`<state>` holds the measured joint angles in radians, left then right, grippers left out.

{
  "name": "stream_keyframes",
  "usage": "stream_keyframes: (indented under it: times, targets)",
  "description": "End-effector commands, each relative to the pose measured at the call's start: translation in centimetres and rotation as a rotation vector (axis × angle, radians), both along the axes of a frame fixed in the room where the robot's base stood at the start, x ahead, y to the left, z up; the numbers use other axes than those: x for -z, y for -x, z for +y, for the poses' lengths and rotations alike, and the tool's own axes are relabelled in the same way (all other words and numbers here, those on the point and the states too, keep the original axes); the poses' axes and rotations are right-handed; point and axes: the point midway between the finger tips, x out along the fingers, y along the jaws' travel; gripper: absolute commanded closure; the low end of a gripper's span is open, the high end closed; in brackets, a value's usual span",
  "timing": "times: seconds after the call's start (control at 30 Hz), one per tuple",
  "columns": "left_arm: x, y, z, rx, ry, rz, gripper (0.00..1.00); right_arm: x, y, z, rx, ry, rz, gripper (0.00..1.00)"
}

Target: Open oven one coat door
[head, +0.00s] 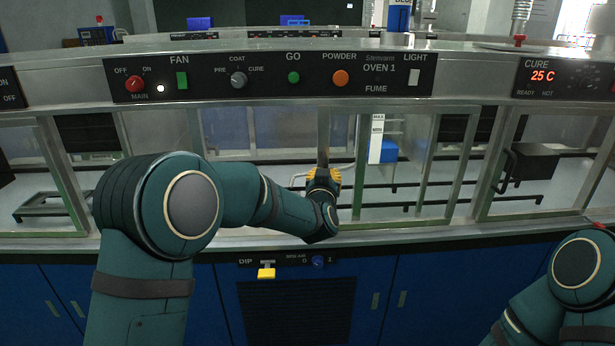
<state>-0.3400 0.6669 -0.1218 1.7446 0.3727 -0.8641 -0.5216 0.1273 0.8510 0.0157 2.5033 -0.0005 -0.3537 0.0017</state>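The Oven 1 front has a black control panel (205,80) above framed glass panes. A glazed pane (228,128) shows behind my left forearm, and another framed pane (420,165) stands right of centre. No label marks which is the coat door. My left gripper (323,170), yellow and black, is at the oven front near a vertical metal bar (323,130). My own wrist hides much of the gripper, so I cannot tell whether it touches the bar or is open or shut. My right arm shows at the lower right; its gripper is out of view.
A metal ledge (400,238) runs below the panes, above blue cabinets (420,290). A yellow DIP lever (266,272) is below the ledge.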

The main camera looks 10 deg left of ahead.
Motion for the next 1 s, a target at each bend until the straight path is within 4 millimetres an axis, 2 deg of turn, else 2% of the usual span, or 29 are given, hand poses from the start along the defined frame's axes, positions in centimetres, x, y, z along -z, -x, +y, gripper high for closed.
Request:
stream_keyframes:
  times: [0.1,0.43,0.5,0.53,0.57,0.87,1.0]
  targets:
    - [0.23,-0.04,-0.61,0.003,-0.001,0.005,1.00,-0.03,0.02,0.00,0.000,0.000,0.001,0.53]
    - [0.24,-0.07,-0.68,0.003,0.000,0.004,1.00,-0.02,0.03,0.00,0.000,0.000,0.001,0.53]
    - [0.23,-0.07,-0.67,0.003,0.000,0.004,0.72,-0.02,0.03,0.00,0.000,0.000,0.001,0.53]
    - [0.22,-0.06,-0.65,0.003,0.000,0.004,0.61,-0.02,0.03,0.00,0.000,0.000,0.001,0.53]
    - [0.20,-0.07,-0.64,0.002,0.000,0.003,0.57,-0.02,0.03,0.00,0.000,0.000,0.001,0.53]
    - [0.07,-0.07,-0.51,0.000,0.000,0.001,0.57,-0.02,0.02,0.01,0.000,0.000,0.001,0.53]
    - [0.05,0.74,-0.57,0.000,0.000,0.001,0.57,-0.03,0.02,0.00,0.000,0.000,0.001,0.53]
